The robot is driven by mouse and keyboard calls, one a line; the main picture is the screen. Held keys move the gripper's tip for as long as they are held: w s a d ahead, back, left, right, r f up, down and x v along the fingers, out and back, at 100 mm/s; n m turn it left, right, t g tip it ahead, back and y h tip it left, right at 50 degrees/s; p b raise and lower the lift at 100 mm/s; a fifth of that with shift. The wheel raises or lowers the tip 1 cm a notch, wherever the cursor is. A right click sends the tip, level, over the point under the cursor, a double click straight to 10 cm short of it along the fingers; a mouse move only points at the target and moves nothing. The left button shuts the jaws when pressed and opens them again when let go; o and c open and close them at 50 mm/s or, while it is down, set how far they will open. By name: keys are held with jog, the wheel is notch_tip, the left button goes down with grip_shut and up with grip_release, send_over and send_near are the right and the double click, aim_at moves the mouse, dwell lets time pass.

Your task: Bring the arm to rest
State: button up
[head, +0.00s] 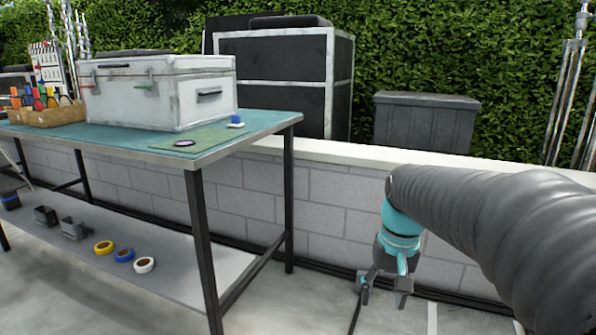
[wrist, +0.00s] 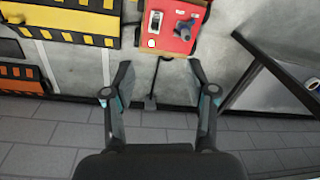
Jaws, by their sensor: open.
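My gripper (head: 384,293) hangs low at the right of the head view, fingers pointing down, beside the low block wall and to the right of the table. Its fingers are apart with nothing between them. The wrist view also shows the two open fingers (wrist: 159,78), with bare grey surface and a dark cable between and beyond them. My arm reaches in from the right edge of the head view, bent down at the wrist.
A workbench (head: 262,122) stands at left with a metal case (head: 165,92), a green mat (head: 205,137) and tape rolls (head: 144,265) below. A block wall (head: 340,205) runs behind. The wrist view shows a red box (wrist: 170,42) and yellow-black cases (wrist: 75,22).

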jog(key=s+r+n+t+p, duration=0.1)
jog(key=s+t, duration=0.4)
jog(key=s, duration=1.1)
jog(key=shift+r+n+h+p, duration=0.35)
jog(key=shift+r+p, duration=0.2)
jog(key=shift+p, duration=0.5)
jog(key=shift+w+a, duration=0.1)
jog(key=shift+a, duration=0.05)
